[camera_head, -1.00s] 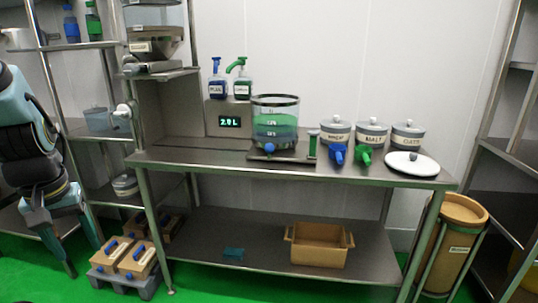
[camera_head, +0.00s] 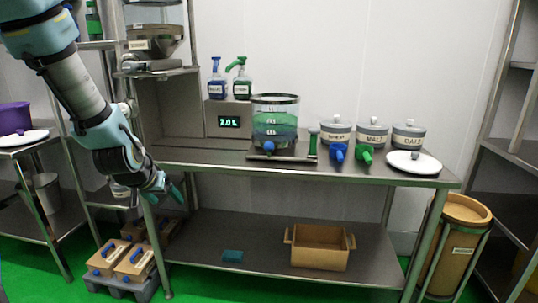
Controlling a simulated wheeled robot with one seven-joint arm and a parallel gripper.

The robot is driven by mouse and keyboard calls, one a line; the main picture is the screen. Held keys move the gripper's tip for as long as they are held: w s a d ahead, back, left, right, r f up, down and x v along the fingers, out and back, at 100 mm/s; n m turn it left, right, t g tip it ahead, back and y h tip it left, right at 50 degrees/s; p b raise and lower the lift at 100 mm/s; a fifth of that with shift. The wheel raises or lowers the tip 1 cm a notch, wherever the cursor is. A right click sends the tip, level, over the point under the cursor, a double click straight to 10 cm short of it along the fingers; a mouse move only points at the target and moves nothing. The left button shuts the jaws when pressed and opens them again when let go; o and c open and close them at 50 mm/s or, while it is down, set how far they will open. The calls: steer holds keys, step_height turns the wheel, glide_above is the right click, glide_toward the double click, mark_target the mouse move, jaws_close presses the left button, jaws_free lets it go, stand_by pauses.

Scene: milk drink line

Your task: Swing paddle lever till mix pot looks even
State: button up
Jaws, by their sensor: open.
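The mix pot (camera_head: 275,118) is a clear vessel with a dark rim on the steel table. It holds green and blue liquid that looks unevenly mixed, bluer towards the bottom. A blue knob (camera_head: 269,146) sits at its lower front. My gripper (camera_head: 172,190) hangs at the table's left front corner, open and empty, well left of the pot and handle.
Labelled canisters (camera_head: 335,131), a blue scoop (camera_head: 338,152), a green scoop (camera_head: 365,154) and a white lid (camera_head: 413,163) occupy the right. A shelf post (camera_head: 196,45) rises left.

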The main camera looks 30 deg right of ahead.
steer(key=w+d+f+m+t+h+b, duration=0.15)
steer(key=d+h, duration=0.35)
steer(key=d, duration=1)
steer(key=t+h+b, duration=0.2)
steer(key=t+h, duration=0.1)
steer(key=h, duration=0.2)
glide_toward(267, 148)
steer(key=d, duration=0.1)
steer(key=p+x, duration=0.2)
steer(key=x, duration=0.9)
steer(key=shift+w+a, duration=0.1)
steer(key=shift+w, duration=0.15)
jaws_close()
